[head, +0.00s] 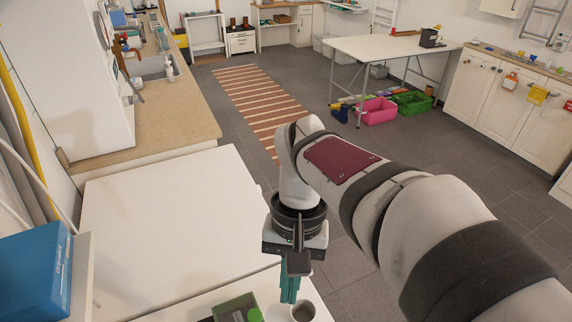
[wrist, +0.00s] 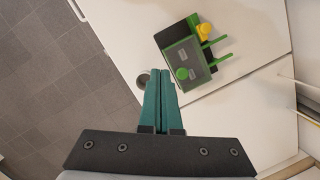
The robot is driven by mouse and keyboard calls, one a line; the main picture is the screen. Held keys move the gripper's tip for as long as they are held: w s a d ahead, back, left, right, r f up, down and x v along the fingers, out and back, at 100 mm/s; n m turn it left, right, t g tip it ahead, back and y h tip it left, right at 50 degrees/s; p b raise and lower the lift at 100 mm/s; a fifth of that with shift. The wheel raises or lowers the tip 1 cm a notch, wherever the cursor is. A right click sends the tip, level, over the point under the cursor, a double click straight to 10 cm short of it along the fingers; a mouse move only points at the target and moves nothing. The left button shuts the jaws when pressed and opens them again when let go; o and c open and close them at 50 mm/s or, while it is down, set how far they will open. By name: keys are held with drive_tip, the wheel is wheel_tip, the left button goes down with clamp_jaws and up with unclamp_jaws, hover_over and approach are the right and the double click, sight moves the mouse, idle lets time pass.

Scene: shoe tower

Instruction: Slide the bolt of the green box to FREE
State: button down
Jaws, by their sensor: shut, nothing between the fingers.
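The green box (wrist: 205,72) lies on the white surface, ahead of my fingertips in the wrist view. It has a dark panel, small grey plates, a round green knob (wrist: 182,73), a yellow knob (wrist: 204,30) and two green bars on its right side. I cannot tell which part is the bolt or where it stands. In the head view the box (head: 233,306) is cut off by the bottom edge, with its green knob (head: 254,315) beside it. My gripper (head: 289,299) points down with its teal fingers shut and empty. In the wrist view the fingertips (wrist: 161,76) appear just left of the box.
A round grey cup (wrist: 143,80) stands close left of my fingertips; it also shows in the head view (head: 304,312). A blue box (head: 35,265) is at the far left. The white worktop (head: 165,225) behind is clear. The tiled floor lies beyond.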

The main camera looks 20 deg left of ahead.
drive_tip(key=s+a+f+n+h, duration=0.1)
drive_tip(key=a+f+n, duration=0.1)
drive_tip(key=a, duration=0.5)
drive_tip(key=s+a+f+n+h, duration=0.1)
drive_tip(key=s+a+f+n, duration=0.1)
drive_tip(key=a, duration=0.6)
drive_tip(key=shift+f+n, duration=0.3)
drive_tip(key=s+d+f, duration=0.1)
drive_tip(key=f, duration=0.2)
drive_tip(key=s+d+f, duration=0.1)
drive_tip(key=s+f, duration=0.1)
drive_tip(key=f, duration=0.1)
drive_tip(key=s+d+f, duration=0.1)
drive_tip(key=f, duration=0.3)
drive_tip(key=shift+s+d, duration=0.3)
drive_tip(key=shift+s, duration=0.05)
drive_tip(key=shift+s+d+f, duration=0.1)
drive_tip(key=shift+s+d, duration=0.2)
drive_tip(key=shift+s, duration=0.1)
